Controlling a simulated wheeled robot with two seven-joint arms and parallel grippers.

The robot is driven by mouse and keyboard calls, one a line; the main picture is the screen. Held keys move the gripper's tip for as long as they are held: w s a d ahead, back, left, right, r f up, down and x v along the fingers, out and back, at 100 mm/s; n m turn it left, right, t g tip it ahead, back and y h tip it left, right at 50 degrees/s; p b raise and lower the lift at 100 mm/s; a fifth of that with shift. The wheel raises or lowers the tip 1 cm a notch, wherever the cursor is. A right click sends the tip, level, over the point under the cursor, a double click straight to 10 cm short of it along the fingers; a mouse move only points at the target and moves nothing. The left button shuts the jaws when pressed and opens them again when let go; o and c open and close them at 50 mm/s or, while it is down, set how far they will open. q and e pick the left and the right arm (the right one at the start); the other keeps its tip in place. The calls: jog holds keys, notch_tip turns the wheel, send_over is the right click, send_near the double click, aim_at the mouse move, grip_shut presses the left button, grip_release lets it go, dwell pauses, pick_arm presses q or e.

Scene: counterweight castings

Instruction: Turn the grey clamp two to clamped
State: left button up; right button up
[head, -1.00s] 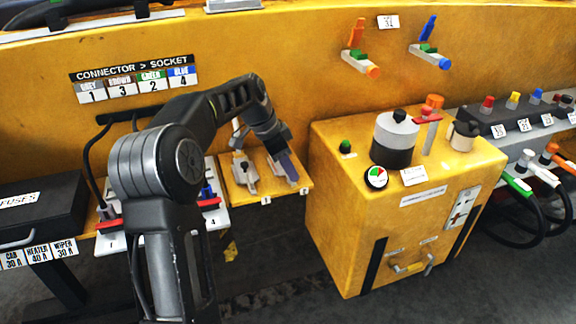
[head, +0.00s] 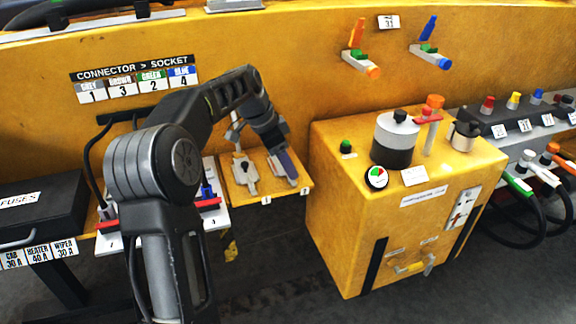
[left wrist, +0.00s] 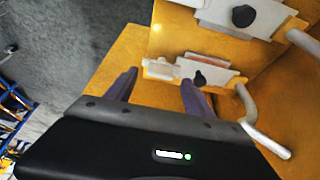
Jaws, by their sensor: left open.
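Grey clamp two (head: 277,168) is the right one of two grey clamps on a small yellow shelf (head: 246,199). In the head view my left gripper (head: 287,164) hangs over it and hides much of it. In the left wrist view clamp two (left wrist: 217,76) has a pale plate, a black knob and a light grey bar handle (left wrist: 262,128) that sticks out to the right. The open fingers of my left gripper (left wrist: 158,82) are beside its number-plate end, with nothing seen between them. I cannot tell whether they touch it. My right gripper is not in view.
Grey clamp one (head: 244,174) stands just left of clamp two; it also shows in the left wrist view (left wrist: 235,17). A yellow cabinet (head: 345,225) with a black-and-grey cylinder (head: 394,143) stands close to the right. A connector board (head: 215,215) is on the left.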

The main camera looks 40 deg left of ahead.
pick_arm(q)
jog(key=v, duration=0.5)
jog(key=shift+s+a+r, duration=0.1)
jog(key=shift+s+r, duration=0.05)
jog(key=shift+r, duration=0.2)
